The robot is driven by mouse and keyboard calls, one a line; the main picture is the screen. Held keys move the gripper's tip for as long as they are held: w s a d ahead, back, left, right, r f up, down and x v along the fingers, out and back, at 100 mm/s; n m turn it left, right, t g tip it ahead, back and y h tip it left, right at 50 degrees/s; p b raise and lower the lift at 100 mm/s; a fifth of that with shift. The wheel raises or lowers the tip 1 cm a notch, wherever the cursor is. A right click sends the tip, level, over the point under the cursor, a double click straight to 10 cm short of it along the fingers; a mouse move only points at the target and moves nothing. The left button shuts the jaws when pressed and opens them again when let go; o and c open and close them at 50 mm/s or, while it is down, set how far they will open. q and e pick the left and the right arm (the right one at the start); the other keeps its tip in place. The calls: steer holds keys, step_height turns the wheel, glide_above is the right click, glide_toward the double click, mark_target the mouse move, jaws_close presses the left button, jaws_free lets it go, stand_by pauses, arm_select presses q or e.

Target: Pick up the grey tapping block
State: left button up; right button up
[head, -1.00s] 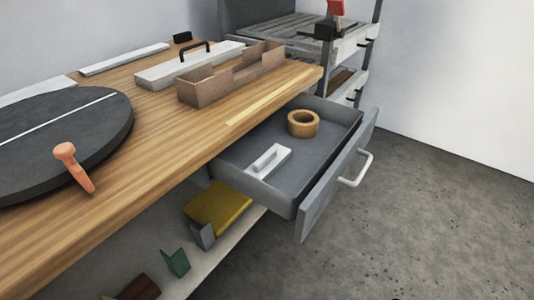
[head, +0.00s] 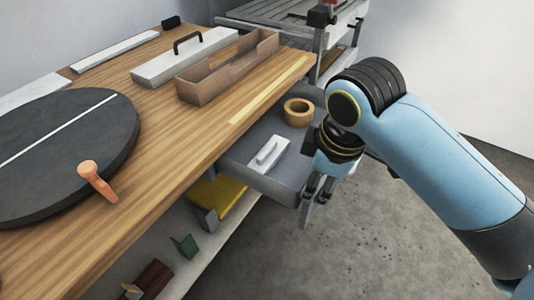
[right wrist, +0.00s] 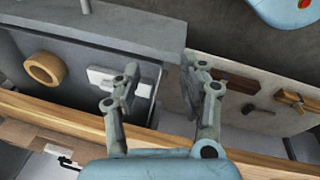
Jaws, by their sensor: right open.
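A pale grey-white block with a raised handle (head: 268,155) lies in the open grey drawer (head: 262,182). It fits the tapping block best, though it looks nearly white. It also shows in the right wrist view (right wrist: 104,78), partly hidden by a finger. My right gripper (head: 318,188) hangs at the drawer's front right side, apart from the block, fingers pointing down. In the right wrist view its two fingers (right wrist: 160,85) are spread with nothing between them. My left gripper is in neither view.
A tan tape roll (head: 298,112) lies in the drawer behind the block. The wooden worktop (head: 175,115) carries a dark turntable (head: 60,155), an orange-handled tool (head: 97,182), a brown open box (head: 225,72) and a black-handled grey box (head: 185,58). A yellow item (head: 220,193) is below.

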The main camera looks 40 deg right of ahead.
steer(key=w+d+f+n+g, duration=0.1)
steer(key=w+n, duration=0.5)
steer(key=w, duration=0.3)
step_height(320, 180, up, 3)
steer(key=n+g, duration=0.1)
steer(key=n, duration=0.8)
glide_above(267, 149)
steer(key=shift+y, duration=0.4)
steer(key=f, duration=0.3)
steer(key=f+b, duration=0.1)
steer(key=f, duration=0.1)
steer(key=shift+w+f, duration=0.25)
steer(key=shift+f, duration=0.1)
steer(key=f, duration=0.1)
steer(key=f+b, duration=0.1)
steer(key=f, duration=0.3)
steer(key=shift+s+f, duration=0.1)
steer(key=shift+s, duration=0.15)
steer(key=shift+c, duration=0.2)
jaws_close()
